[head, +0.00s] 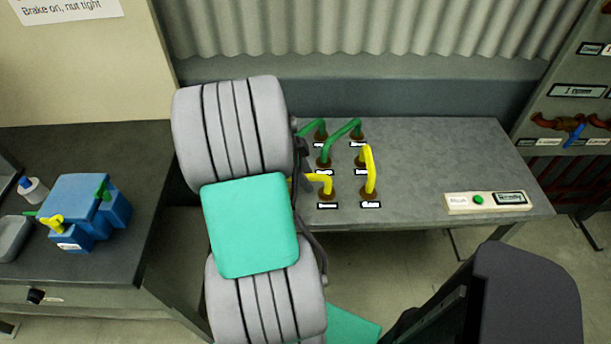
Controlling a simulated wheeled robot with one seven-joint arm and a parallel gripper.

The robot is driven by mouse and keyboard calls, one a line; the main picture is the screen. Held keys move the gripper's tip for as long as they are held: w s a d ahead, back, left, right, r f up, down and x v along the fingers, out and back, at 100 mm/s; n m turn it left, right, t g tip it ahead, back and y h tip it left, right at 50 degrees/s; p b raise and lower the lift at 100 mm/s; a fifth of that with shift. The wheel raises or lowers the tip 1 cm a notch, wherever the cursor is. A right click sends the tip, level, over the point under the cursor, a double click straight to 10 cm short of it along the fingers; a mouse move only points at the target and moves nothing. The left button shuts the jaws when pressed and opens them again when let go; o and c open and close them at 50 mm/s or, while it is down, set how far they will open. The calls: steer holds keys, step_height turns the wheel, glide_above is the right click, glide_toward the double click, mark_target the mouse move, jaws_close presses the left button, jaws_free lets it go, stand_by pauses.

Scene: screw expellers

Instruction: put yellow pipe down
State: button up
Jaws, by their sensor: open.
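One yellow pipe (369,172) arches between two brown sockets on the grey bench. Another yellow pipe (320,180) bends down into a front socket, and its left end is hidden behind my arm. A dark part of my gripper (303,152) shows at the arm's right edge, just above and left of the second yellow pipe. My gripper is open. Its fingertips are mostly hidden, and I cannot tell whether they touch the pipe.
Green pipes (342,138) stand in sockets behind the yellow ones. A panel with a green button (478,200) lies on the bench (440,150) at right. A blue block (85,205) sits on the dark left counter. The bench's right half is mostly clear.

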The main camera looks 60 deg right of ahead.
steer(key=v, duration=1.2)
steer(key=w+a+r+n+t+h, duration=0.1)
steer(key=w+a+n+t, duration=0.2)
steer(key=w+a+n, duration=0.65)
steer(key=w+a+n+t+y, duration=0.1)
steer(key=a+n+t, duration=0.1)
steer(key=a+n, duration=0.8)
steer(key=w+a+f+n+t+y, duration=0.1)
steer(key=a+n+t+y, duration=0.1)
steer(key=a+n, duration=0.9)
steer(key=a, duration=0.5)
steer(key=shift+a+f, duration=0.2)
steer(key=shift+a, duration=0.05)
steer(key=shift+d, duration=0.15)
